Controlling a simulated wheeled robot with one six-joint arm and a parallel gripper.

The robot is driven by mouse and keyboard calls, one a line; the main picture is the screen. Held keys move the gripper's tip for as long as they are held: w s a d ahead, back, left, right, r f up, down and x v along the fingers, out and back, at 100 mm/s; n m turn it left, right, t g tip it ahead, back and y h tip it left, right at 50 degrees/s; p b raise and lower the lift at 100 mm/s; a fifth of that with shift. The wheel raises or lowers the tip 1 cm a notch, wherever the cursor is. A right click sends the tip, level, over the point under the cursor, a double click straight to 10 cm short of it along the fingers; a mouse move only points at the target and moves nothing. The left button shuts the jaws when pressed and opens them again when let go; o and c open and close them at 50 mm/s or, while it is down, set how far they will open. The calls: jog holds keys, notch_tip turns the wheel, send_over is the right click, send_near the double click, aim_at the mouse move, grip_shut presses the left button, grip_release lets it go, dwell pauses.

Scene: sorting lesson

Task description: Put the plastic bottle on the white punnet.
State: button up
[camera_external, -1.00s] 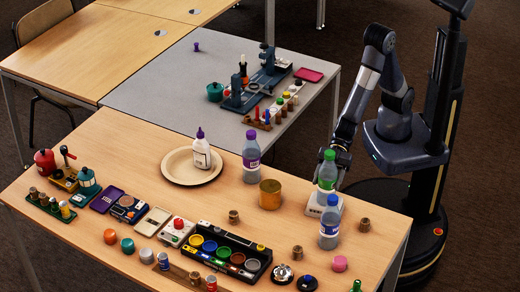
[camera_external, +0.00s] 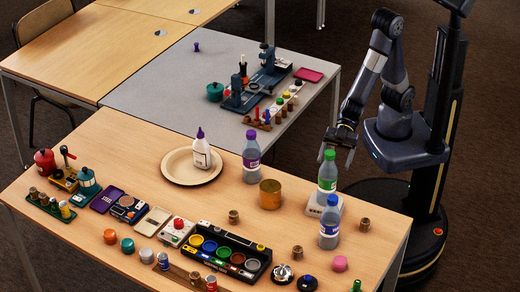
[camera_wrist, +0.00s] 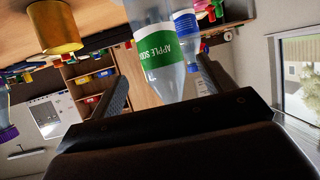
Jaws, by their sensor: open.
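A clear plastic bottle (camera_external: 327,178) with a green cap and green label stands upright on the white punnet (camera_external: 312,210) near the table's right edge. My gripper (camera_external: 339,150) is open and empty, above and behind the bottle, apart from it. In the wrist view the bottle (camera_wrist: 158,48), labelled apple soda, shows upside down between and beyond my open fingers. The punnet is partly hidden by the bottles in the external view.
A blue-capped bottle (camera_external: 330,230) stands just in front of the punnet. A brass-coloured can (camera_external: 270,194) and a purple-labelled bottle (camera_external: 251,160) stand to the left. A plate (camera_external: 176,177) holds a white bottle (camera_external: 201,157). Small pots and trays crowd the front edge.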

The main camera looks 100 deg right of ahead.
jog(key=shift+v, duration=2.05)
